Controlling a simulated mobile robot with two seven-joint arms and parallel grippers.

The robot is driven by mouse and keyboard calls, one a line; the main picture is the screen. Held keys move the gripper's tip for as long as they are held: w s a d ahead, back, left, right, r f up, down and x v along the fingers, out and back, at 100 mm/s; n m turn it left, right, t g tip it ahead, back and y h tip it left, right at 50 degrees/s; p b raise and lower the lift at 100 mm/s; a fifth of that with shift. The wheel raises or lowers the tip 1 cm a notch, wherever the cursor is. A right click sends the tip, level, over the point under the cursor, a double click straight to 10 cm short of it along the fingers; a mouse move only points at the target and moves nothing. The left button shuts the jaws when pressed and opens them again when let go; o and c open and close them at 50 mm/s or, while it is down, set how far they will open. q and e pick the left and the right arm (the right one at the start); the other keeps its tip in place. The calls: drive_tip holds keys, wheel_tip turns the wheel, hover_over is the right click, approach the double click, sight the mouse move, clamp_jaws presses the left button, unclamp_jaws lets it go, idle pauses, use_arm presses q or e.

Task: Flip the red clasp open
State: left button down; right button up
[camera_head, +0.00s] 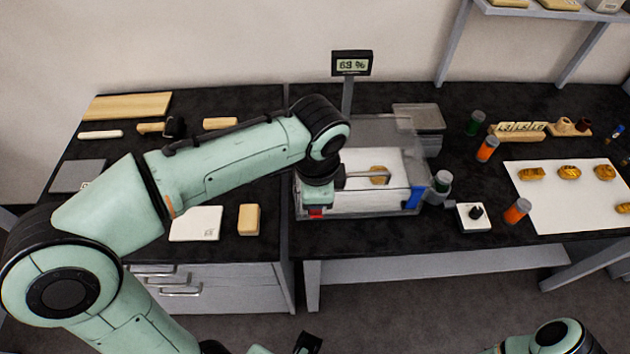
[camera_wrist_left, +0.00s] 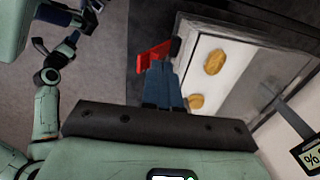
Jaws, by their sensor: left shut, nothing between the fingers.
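The red clasp (camera_head: 316,212) is on the left front of a clear-walled case (camera_head: 350,206). In the left wrist view the red clasp (camera_wrist_left: 152,56) juts out beside the case's edge, at the tips of my left gripper (camera_wrist_left: 160,66). The fingers are together with nothing between them and partly overlap the clasp; whether they touch it I cannot tell. In the head view my left gripper (camera_head: 317,200) points down at the clasp and hides part of it.
A blue clasp (camera_head: 414,198) is on the case's right side, with a grey-capped jar (camera_head: 441,182) close by. A display (camera_head: 351,64) reading about 69 % stands behind. A white sheet (camera_head: 560,215) with several gold pieces lies right.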

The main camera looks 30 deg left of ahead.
use_arm(q)
drive_tip(key=shift+w+a, duration=0.1)
drive_tip(key=shift+w, duration=0.15)
use_arm(e)
drive_tip(key=shift+w+r, duration=0.2)
use_arm(q)
drive_tip(key=shift+w, duration=0.1)
drive_tip(key=shift+w+a+f+p, duration=0.15)
drive_tip(key=shift+w+a+p, duration=0.15)
drive_tip(key=shift+w+a, duration=0.15)
use_arm(e)
drive_tip(key=shift+r, duration=0.2)
use_arm(q)
wheel_tip(320, 180, up, 13)
drive_tip(key=s+p, duration=0.1)
drive_tip(key=p, duration=0.2)
drive_tip(key=shift+d, duration=0.4)
use_arm(e)
drive_tip(key=r, duration=0.1)
drive_tip(key=w+r, duration=0.1)
drive_tip(key=r, duration=0.1)
drive_tip(key=shift+w+r, duration=0.15)
drive_tip(key=shift+w, duration=0.15)
use_arm(q)
drive_tip(key=shift+s, duration=0.1)
use_arm(e)
drive_tip(key=shift+s, duration=0.1)
